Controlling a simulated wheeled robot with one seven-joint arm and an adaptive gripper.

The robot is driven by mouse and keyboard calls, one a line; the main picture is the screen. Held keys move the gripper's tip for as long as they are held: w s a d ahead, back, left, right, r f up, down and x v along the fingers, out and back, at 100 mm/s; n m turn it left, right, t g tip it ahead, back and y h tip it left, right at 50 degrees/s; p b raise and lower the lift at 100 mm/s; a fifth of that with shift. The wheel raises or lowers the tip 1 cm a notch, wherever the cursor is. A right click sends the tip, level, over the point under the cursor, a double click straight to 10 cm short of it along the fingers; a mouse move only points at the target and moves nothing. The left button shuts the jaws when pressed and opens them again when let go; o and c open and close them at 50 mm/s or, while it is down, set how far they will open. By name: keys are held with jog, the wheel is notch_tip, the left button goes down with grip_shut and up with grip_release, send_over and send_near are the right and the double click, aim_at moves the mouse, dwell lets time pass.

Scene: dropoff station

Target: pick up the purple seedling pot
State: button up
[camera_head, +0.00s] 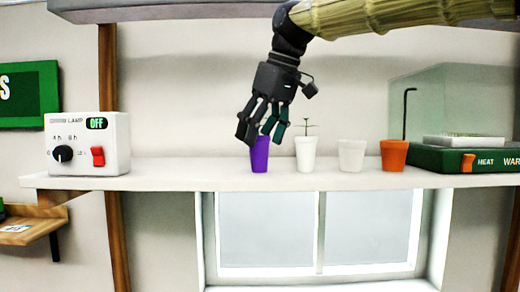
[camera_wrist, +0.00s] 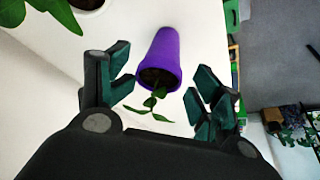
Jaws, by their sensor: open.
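The purple seedling pot (camera_head: 260,156) stands upright on the white shelf (camera_head: 200,174), at the left end of a row of pots. My gripper (camera_head: 262,138) is just above it, with fingers pointing down and partly covering its rim. In the wrist view the purple pot (camera_wrist: 161,58) lies between and ahead of my open gripper's fingers (camera_wrist: 160,98). A small green seedling (camera_wrist: 153,100) sticks out of its dark soil toward my gripper. The fingers are apart from the pot in the wrist view, and nothing is held.
Right of the purple pot stand a white pot with a seedling (camera_head: 306,154), another white pot (camera_head: 351,156) and an orange pot (camera_head: 394,154). A green heat unit (camera_head: 435,158) is further right. A lamp control box (camera_head: 88,143) is at the left, with clear shelf between.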

aim_at(254, 154)
jog(key=shift+a+f+p, duration=0.25)
jog(key=shift+f+p, duration=0.4)
jog(key=shift+p+x, duration=0.9)
jog(key=shift+x, duration=1.1)
jog(key=shift+d+r, duration=0.1)
jog(key=shift+c, duration=0.8)
jog(key=c, duration=0.9)
